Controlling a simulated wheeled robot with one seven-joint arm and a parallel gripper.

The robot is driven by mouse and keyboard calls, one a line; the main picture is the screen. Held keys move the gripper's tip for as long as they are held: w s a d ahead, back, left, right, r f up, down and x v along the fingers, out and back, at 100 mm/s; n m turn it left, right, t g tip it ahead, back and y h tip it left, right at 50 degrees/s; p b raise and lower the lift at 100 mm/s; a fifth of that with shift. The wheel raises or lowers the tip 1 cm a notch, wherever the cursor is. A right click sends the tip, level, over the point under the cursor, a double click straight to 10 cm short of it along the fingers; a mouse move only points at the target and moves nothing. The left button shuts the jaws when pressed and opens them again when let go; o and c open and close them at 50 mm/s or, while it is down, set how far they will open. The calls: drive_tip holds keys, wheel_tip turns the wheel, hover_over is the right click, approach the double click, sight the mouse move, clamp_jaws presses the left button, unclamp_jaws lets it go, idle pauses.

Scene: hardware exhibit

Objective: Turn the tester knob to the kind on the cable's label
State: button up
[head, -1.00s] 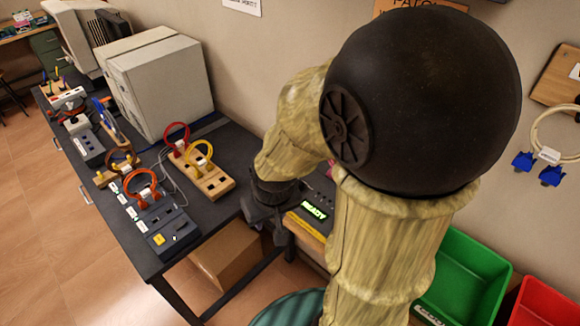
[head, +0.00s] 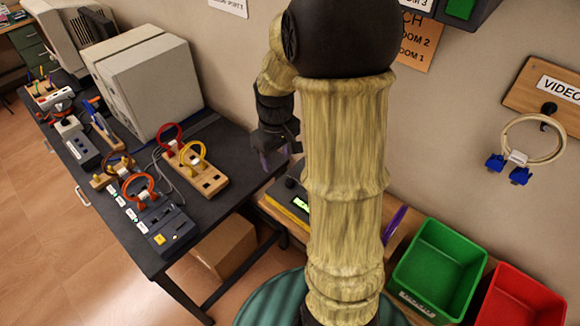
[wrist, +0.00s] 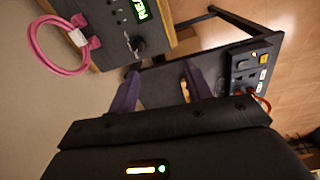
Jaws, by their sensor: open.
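The tester (wrist: 113,14) is a dark box with a lit green display, at the top left of the wrist view. Its black knob (wrist: 135,43) sits on the front panel with marks around it too small to read. A pink cable (wrist: 46,60) loops from the tester's side. Its white label (wrist: 77,37) is too small to read. In the head view the tester (head: 286,207) is partly hidden behind my arm. My gripper (wrist: 163,92) is open and empty, its purple fingers apart from the knob. In the head view my gripper (head: 277,158) hangs near the dark table's right end.
The dark table (head: 228,143) holds several cable loops on wooden blocks, switch boxes and a grey computer case (head: 150,80). A green bin (head: 440,265) and a red bin (head: 520,300) stand at the right. A beige cable with blue plugs (head: 530,140) hangs on the wall.

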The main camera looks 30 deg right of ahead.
wheel_tip(320, 180, up, 3)
drive_tip(key=n+p, duration=0.1)
drive_tip(key=p, duration=0.1)
hover_over(290, 179)
drive_tip(key=shift+s+f+g+b, duration=0.1)
drive_tip(key=shift+f+g+b, duration=0.1)
drive_tip(key=shift+g+b, duration=0.15)
wheel_tip(290, 179, down, 18)
drive_tip(key=p, duration=0.3)
drive_tip(key=shift+r, duration=0.25)
drive_tip(key=c, duration=1)
